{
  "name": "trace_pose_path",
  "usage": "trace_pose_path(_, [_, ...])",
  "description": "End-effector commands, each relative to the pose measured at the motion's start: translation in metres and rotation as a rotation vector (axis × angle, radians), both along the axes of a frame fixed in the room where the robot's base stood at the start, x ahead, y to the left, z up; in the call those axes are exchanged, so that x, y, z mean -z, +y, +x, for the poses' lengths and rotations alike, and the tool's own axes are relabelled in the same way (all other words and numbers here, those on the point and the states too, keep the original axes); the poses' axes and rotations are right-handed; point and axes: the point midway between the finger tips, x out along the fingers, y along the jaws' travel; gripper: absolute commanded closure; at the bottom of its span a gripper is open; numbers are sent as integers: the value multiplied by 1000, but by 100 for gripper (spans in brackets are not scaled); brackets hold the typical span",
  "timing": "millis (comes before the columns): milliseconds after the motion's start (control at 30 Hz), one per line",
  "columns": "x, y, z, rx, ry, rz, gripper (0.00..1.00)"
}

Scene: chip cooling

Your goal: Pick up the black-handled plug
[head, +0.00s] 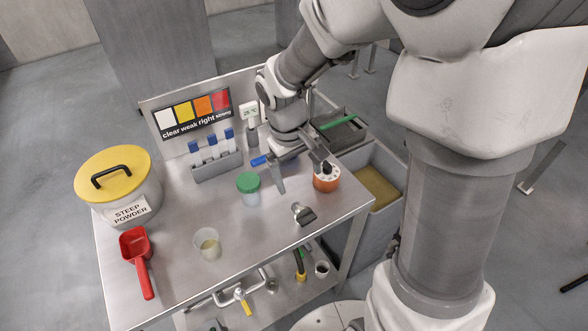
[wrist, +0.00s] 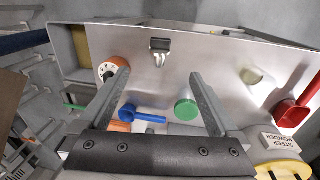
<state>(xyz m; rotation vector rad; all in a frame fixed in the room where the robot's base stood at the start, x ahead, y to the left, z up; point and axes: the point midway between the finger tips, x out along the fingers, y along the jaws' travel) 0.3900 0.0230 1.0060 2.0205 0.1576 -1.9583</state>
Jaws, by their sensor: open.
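The black-handled plug (head: 304,214) lies on the steel table near its front right edge, a pale metal body with a black grip. In the wrist view the plug (wrist: 160,47) shows beyond the fingertips, near the table edge and roughly centred between them. My gripper (head: 302,178) is above the table, behind the plug in the head view. Its fingers (wrist: 158,72) are spread apart with nothing between them, and they do not touch the plug.
A beaker (head: 208,245), red scoop (head: 137,250) and yellow-lidded bucket (head: 118,188) stand left. The table around the plug is clear.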

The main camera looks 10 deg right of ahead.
Motion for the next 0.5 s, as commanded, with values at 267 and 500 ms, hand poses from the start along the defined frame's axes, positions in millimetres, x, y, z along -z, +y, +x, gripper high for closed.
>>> trace_pose_path(267, [14, 0, 2, -8, 10, -1, 3])
trace_pose_path(500, [64, -7, 3, -5, 14, -1, 3])
